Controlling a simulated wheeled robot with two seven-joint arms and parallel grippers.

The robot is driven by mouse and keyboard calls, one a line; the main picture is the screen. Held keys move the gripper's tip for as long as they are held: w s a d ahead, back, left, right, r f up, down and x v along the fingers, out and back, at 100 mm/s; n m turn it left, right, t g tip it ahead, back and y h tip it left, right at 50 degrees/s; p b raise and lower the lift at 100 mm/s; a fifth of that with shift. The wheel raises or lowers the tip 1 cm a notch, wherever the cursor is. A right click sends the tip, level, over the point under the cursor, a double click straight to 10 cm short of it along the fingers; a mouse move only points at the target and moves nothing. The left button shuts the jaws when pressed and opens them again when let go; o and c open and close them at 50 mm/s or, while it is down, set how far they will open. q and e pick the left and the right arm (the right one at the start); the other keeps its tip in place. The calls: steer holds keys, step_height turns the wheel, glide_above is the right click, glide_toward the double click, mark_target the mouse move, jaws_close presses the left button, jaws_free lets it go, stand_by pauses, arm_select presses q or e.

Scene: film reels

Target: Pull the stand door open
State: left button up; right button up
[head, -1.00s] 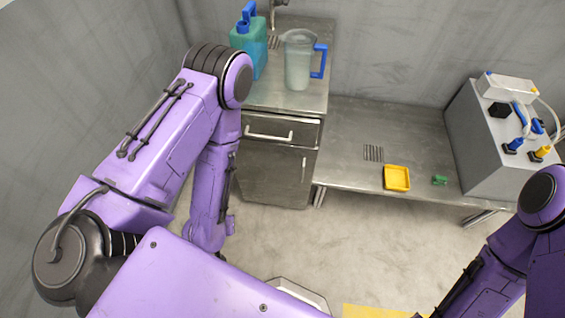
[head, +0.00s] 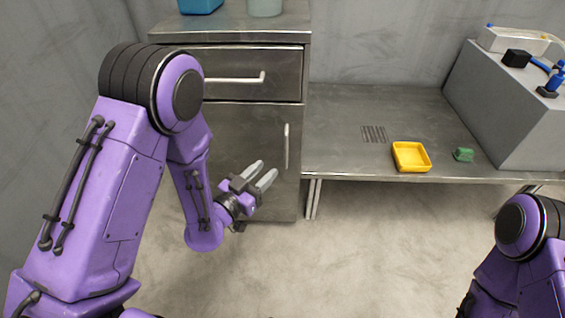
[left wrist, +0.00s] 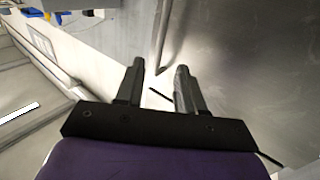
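The metal stand's door (head: 245,130) is below a drawer and looks shut. Its upright bar handle (head: 287,147) is near the door's right edge. My left gripper (head: 267,171) is open and empty in front of the door, its fingers pointing up and right, just short of the handle's lower end. In the left wrist view the handle (left wrist: 162,42) runs down toward the gap between the open fingers (left wrist: 160,70), and the door face (left wrist: 235,70) fills the right side. My right gripper is out of view; only my right arm shows at lower right.
The drawer (head: 240,75) above the door is shut. A low metal bench (head: 340,135) adjoins the stand on the right, holding a yellow tray (head: 411,157), a small green item (head: 463,154) and a grey box (head: 510,110). The floor (head: 340,260) ahead is clear.

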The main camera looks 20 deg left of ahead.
mark_target(285, 151)
arm_select(q)
steer(key=x, duration=0.9)
steer(key=shift+a+b, duration=0.1)
steer(key=shift+b, duration=0.2)
steer(key=shift+c, duration=0.3)
steer(key=shift+s, duration=0.1)
jaws_close()
